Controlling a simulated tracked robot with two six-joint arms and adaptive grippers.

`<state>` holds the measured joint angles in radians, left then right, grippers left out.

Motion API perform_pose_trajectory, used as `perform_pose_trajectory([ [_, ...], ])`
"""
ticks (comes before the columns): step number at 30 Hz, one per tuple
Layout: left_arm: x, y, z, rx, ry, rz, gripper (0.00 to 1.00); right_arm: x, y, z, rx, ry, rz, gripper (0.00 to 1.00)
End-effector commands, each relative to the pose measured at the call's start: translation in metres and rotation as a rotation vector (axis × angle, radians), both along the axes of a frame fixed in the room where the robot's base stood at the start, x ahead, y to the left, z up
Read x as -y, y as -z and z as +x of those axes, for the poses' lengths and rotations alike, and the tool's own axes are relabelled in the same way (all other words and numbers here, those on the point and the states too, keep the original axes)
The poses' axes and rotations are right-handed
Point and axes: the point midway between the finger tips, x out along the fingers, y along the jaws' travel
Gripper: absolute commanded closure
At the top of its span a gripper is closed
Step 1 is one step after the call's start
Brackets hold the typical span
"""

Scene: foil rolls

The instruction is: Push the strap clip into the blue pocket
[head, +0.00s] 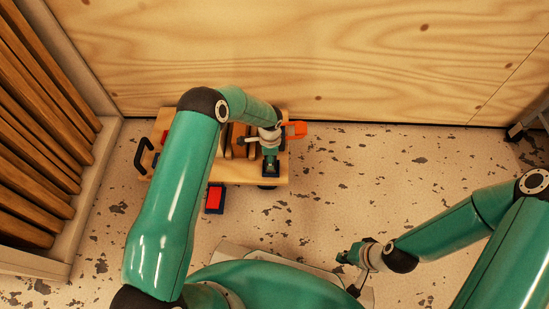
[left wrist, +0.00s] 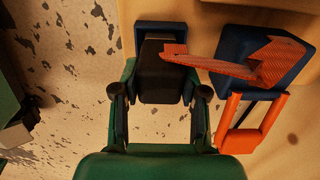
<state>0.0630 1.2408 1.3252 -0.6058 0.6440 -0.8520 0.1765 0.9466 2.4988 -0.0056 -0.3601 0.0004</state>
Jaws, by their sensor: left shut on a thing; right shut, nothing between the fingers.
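My left gripper (head: 271,166) is low over the front right part of the wooden board (head: 188,172). In the left wrist view, the left gripper (left wrist: 160,94) is shut on the dark strap clip (left wrist: 162,78). An orange woven strap (left wrist: 225,66) runs right from the clip across a dark blue block (left wrist: 288,62). The blue pocket (left wrist: 160,27) shows around the clip's far end. I cannot tell how deep the clip sits in it. My right gripper (head: 347,257) is shut and empty, away from the board at lower right.
A blue piece with a red top (head: 214,198) is at the board's front edge. An orange part (head: 295,130) sticks out at its right, and a black handle (head: 146,156) at its left. A plywood wall (head: 300,60) stands behind. Speckled floor (head: 400,170) to the right is clear.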

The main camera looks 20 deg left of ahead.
Motion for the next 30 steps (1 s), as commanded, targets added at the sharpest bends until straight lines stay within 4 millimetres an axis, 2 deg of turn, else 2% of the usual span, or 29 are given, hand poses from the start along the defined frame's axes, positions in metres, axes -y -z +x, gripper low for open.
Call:
perform_pose_trajectory([
  [10,-0.0001,0.0044,0.0002,0.001,0.000,0.000,0.94,0.0000,0.0049,0.0000,0.000,0.000,0.000,1.00],
  [11,-0.0001,0.0042,0.0002,0.001,0.000,0.000,0.55,0.0000,0.0048,0.0000,0.000,0.000,0.000,1.00],
  [16,-0.0001,0.0038,0.0002,0.000,0.000,0.000,0.28,0.0000,0.0041,0.0000,0.000,0.000,0.000,1.00],
  [30,0.0000,-0.0023,0.0001,0.000,0.000,0.000,0.28,0.0000,0.0000,0.0000,0.000,0.000,0.000,1.00],
])
